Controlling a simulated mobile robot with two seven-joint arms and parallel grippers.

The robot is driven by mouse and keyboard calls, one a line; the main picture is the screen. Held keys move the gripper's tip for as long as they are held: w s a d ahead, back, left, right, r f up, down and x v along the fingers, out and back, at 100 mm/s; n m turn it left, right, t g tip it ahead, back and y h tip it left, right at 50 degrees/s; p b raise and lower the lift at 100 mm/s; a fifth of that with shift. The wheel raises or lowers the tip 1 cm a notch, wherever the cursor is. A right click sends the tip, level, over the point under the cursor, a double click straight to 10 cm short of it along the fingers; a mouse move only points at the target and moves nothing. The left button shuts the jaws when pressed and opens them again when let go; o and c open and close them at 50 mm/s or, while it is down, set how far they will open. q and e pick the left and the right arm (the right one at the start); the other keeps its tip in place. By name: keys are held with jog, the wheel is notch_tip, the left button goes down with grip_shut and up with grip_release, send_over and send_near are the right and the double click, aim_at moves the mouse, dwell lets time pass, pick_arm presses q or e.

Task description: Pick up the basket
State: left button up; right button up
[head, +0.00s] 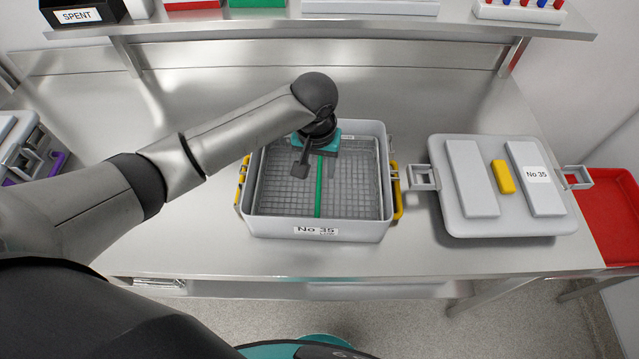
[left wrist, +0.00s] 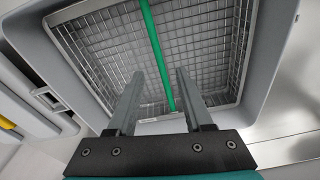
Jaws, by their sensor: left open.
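The basket (head: 275,185) is a wire-mesh tray with a green bar (head: 319,188) across its middle. It sits inside a grey container (head: 270,225) labelled "No 35" with yellow side latches. My left gripper (head: 312,168) is over the back half of the basket, pointing down, open and empty. In the left wrist view the basket mesh (left wrist: 105,60) fills the upper part, and the green bar (left wrist: 155,45) runs between the two open fingers (left wrist: 160,73). I cannot tell whether the fingertips are level with the bar or above it. My right gripper is not in view.
The grey lid (head: 487,222) marked "No 35" lies right of the container on the steel table (head: 210,250). A red tray (head: 610,210) is at far right, another grey case (head: 18,150) at far left. A shelf (head: 400,25) with a "SPENT" box (head: 80,12) runs behind.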

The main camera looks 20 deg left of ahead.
aim_at(319, 177)
pick_arm(q)
jog(key=shift+w+f, duration=0.15)
jog(key=shift+f, duration=0.7)
jog(key=shift+w+f, duration=0.15)
jog(key=shift+f, duration=0.55)
jog(key=f, duration=0.1)
jog(key=w+f, duration=0.1)
jog(key=f+b, duration=0.1)
jog(key=shift+w+a+f, duration=0.25)
jog(key=shift+f, duration=0.6)
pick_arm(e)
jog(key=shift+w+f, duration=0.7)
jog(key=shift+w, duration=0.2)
pick_arm(q)
grip_shut()
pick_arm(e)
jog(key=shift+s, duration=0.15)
pick_arm(q)
jog(key=shift+w+r, duration=0.1)
